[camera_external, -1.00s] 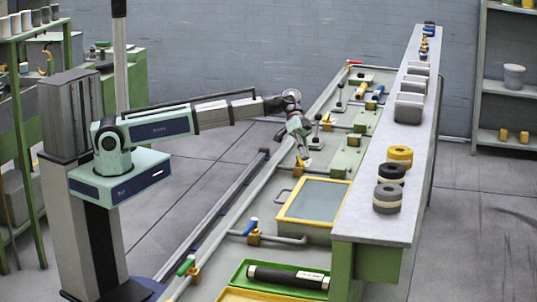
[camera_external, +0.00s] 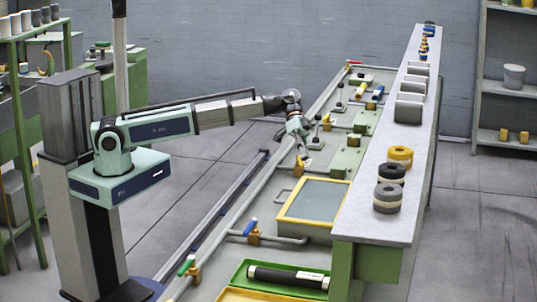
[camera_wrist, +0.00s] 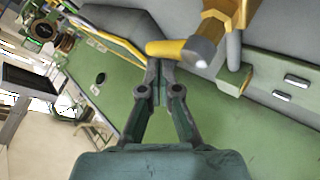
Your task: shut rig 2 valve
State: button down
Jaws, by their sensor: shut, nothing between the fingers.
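My gripper (camera_external: 302,146) is low over the near side of the bench, at a valve on the long pipe. In the wrist view my gripper (camera_wrist: 163,72) has its fingers together and empty. A yellow valve handle (camera_wrist: 168,48) with a pale end lies just beyond the fingertips; I cannot tell whether they touch it. The brass valve body (camera_wrist: 228,18) sits on a grey pipe to its upper right. No rig number is readable.
Other valves stand along the pipe, one with a blue handle (camera_external: 250,227) and one with a green handle (camera_external: 186,265). A yellow-framed panel (camera_external: 315,201) and a green tray (camera_external: 247,280) lie nearer. The raised shelf (camera_external: 400,215) carries several rolls.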

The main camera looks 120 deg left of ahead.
jog(key=shift+s+a, duration=0.1)
dwell(0.5)
jog(key=shift+s+a, duration=0.45)
jog(key=shift+s, duration=0.05)
jog(key=a+r, duration=0.9)
jog(key=shift+w+a, duration=0.2)
jog(key=shift+w, duration=0.25)
jog(key=shift+r, duration=0.1)
